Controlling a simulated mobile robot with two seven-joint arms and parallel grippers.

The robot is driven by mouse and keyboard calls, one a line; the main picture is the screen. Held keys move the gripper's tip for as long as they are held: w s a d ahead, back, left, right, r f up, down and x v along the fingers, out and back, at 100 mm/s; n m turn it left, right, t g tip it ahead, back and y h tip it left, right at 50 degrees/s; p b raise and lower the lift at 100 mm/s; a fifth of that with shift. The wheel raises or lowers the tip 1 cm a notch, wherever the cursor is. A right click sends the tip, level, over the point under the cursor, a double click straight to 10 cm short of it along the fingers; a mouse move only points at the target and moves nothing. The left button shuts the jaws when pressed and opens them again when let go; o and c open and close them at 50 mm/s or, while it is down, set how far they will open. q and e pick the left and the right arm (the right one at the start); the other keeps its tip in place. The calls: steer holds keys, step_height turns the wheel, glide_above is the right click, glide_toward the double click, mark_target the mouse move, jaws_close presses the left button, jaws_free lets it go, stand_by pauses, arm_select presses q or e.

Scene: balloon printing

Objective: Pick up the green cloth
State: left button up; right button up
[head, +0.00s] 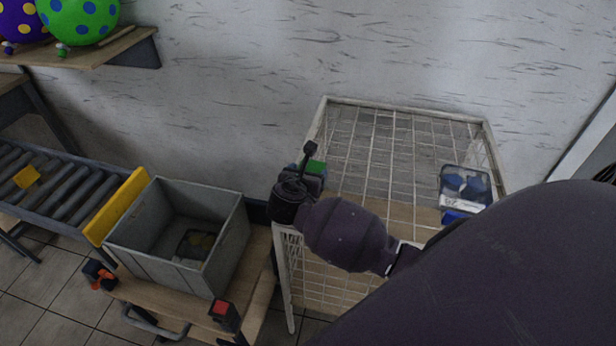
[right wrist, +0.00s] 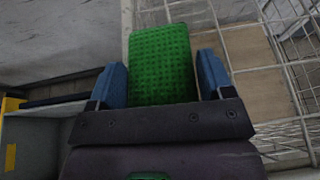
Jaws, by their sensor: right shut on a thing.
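The green cloth (right wrist: 161,62) shows in the right wrist view as a flat, textured green piece between the two blue fingers of my right gripper (right wrist: 158,80). My right gripper is shut on it. In the head view a small part of the green cloth (head: 315,167) shows beyond my right gripper (head: 308,172), at the left side of the white wire basket. The wrist hides most of the gripper and cloth there. My left gripper is in neither view.
The white wire basket (head: 487,128) holds a clear box with blue contents (head: 465,190) at its right. A grey bin (head: 150,259) stands on a wooden cart (head: 262,262) to the left, beside a roller conveyor (head: 75,190). A shelf (head: 110,47) with balloons (head: 85,18) is at upper left.

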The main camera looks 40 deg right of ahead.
step_height(320, 180, up, 19)
steer(key=p, duration=0.1)
steer(key=shift+a, duration=0.1)
stand_by(0.4)
